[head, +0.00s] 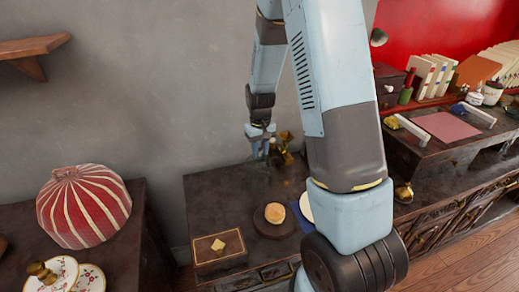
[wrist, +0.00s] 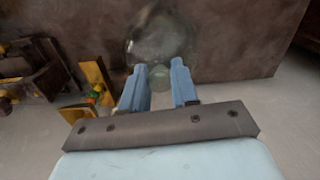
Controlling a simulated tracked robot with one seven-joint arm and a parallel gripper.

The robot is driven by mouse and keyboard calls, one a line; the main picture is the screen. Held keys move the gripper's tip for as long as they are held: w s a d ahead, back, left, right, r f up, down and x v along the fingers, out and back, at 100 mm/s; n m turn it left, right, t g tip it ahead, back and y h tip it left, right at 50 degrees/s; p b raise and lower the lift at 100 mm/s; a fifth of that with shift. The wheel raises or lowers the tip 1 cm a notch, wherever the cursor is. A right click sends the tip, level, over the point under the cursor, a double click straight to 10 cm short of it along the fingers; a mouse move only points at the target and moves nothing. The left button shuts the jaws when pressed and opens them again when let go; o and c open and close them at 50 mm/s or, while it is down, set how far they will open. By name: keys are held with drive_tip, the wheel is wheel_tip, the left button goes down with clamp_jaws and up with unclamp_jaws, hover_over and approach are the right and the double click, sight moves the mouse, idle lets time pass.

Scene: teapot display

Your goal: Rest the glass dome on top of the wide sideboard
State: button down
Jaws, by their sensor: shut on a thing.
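The clear glass dome (wrist: 158,38) shows in the wrist view just beyond my fingertips, with its small knob between them. My gripper (wrist: 160,84) is shut on that knob. In the head view my gripper (head: 263,150) is over the back of a dark wooden sideboard (head: 222,190), close to the grey wall. The dome is too faint there to outline. The dark top (wrist: 235,45) lies behind the dome in the wrist view. I cannot tell whether the dome's rim touches it.
Brass-coloured objects (head: 284,148) stand just right of my gripper. A round board with a bun (head: 275,212) and a box with a yellow knob (head: 219,246) are nearer the front. A red striped dome-shaped object (head: 84,206) stands on furniture at left. A desk with books is at right.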

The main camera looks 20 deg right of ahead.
drive_tip(key=shift+f, duration=0.1)
drive_tip(key=shift+c, duration=1.5)
unclamp_jaws()
drive_tip(key=shift+r, duration=3)
drive_tip(key=shift+r, duration=0.15)
